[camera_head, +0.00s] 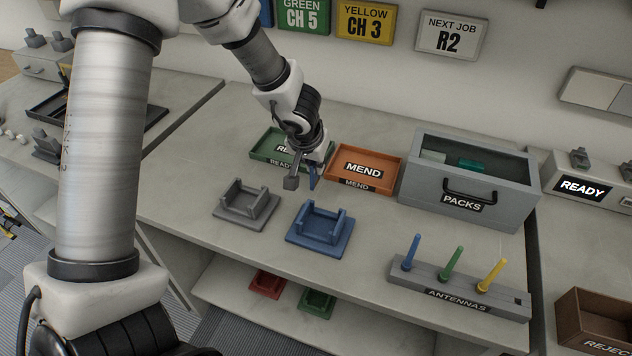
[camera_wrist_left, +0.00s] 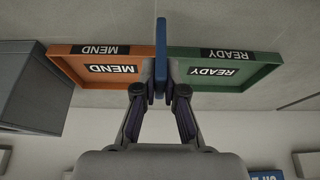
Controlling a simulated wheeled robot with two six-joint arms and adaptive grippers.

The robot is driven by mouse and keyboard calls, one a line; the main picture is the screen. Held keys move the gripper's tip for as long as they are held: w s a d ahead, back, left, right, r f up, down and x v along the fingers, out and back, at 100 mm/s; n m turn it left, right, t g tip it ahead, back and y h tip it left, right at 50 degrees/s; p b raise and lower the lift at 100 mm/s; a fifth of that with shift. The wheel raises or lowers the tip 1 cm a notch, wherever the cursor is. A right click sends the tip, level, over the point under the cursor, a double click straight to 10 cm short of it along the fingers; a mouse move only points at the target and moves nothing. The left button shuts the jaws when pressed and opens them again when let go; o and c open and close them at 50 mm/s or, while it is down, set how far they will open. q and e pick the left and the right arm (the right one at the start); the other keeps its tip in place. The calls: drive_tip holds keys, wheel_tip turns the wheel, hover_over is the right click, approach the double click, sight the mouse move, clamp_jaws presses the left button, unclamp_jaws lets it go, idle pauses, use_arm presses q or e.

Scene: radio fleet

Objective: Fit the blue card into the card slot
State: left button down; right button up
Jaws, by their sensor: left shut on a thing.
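My left gripper (camera_head: 303,172) hangs above the back of the bench, in front of the green READY tray. It is shut on a thin blue piece, the blue card (camera_head: 312,177), which shows only in part in the head view. In the left wrist view the blue card (camera_wrist_left: 161,40) stands edge-on between the fingertips (camera_wrist_left: 160,78) and sticks out past them. I cannot pick out a card slot for certain. A blue cradle (camera_head: 320,229) and a grey cradle (camera_head: 246,204) sit on the bench below the gripper, apart from the card. My right gripper is not in view.
The green READY tray (camera_head: 265,155) and orange MEND tray (camera_head: 388,159) lie behind. The grey PACKS box (camera_head: 500,207) stands right of them. The ANTENNAS rack (camera_head: 410,277) with upright rods is at front right. Bare bench lies left of the grey cradle.

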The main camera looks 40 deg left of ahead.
use_arm(q)
drive_tip(key=f, duration=0.1)
drive_tip(key=f+b, duration=0.1)
drive_tip(key=shift+a+f, duration=0.2)
drive_tip(key=shift+f, duration=0.1)
drive_tip(key=shift+s+d+r, duration=0.1)
drive_tip(key=shift+d+r, duration=0.1)
drive_tip(key=shift+r, duration=0.15)
drive_tip(key=shift+f, duration=0.15)
drive_tip(key=c, duration=1.6)
unclamp_jaws()
drive_tip(key=shift+f, duration=0.1)
drive_tip(key=o, duration=0.3)
drive_tip(key=shift+o, duration=0.2)
